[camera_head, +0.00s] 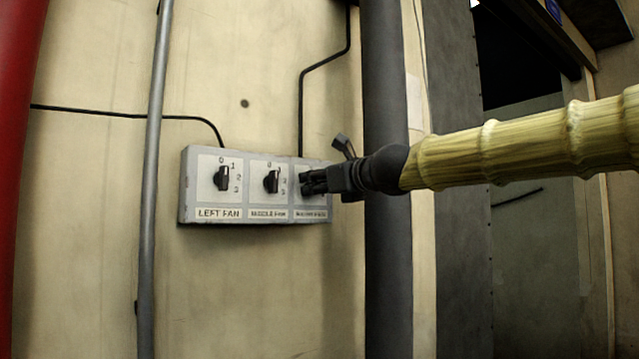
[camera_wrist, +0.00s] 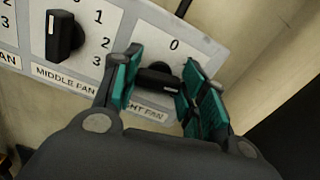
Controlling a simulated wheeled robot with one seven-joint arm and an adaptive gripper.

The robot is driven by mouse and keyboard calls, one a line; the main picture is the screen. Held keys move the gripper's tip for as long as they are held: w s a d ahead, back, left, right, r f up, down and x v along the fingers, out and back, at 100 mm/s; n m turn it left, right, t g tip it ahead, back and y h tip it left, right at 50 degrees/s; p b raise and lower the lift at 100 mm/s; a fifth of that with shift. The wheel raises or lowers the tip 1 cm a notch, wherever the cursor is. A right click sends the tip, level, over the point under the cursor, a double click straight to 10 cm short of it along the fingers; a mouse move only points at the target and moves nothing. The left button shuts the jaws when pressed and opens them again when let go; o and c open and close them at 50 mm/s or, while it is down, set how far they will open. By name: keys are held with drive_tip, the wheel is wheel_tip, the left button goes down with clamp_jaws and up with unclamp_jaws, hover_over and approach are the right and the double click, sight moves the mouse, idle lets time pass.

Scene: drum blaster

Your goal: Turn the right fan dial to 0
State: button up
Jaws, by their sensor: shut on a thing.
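A grey switch box (camera_head: 188,200) on the wall carries three black dials side by side. The left fan dial (camera_head: 222,178) and the middle fan dial (camera_head: 271,181) show clearly in the head view. The right fan dial is hidden there behind my gripper (camera_head: 318,182). In the wrist view the right fan dial (camera_wrist: 158,77) sits between the teal pads of my gripper (camera_wrist: 160,78), which is shut on it. The dial lies roughly crosswise in that view, with the 0 mark above it. Its other numbers are covered by the fingers. The middle fan dial (camera_wrist: 64,36) is to the left.
A thin grey pipe (camera_head: 155,180) runs up the wall left of the box. A thick dark pipe (camera_head: 388,260) stands to its right, behind my arm. A red column (camera_head: 18,130) is at far left. The wall below the box is clear.

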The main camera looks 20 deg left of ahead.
drive_tip(key=n, duration=0.7)
drive_tip(key=shift+s+a+f+n+b, duration=0.1)
drive_tip(key=shift+n+b, duration=0.2)
drive_tip(key=shift+f+n+b, duration=0.2)
drive_tip(key=shift+n+b, duration=1.3)
drive_tip(key=shift+n, duration=2.6)
drive_tip(key=o, duration=1)
drive_tip(key=shift+s, duration=0.15)
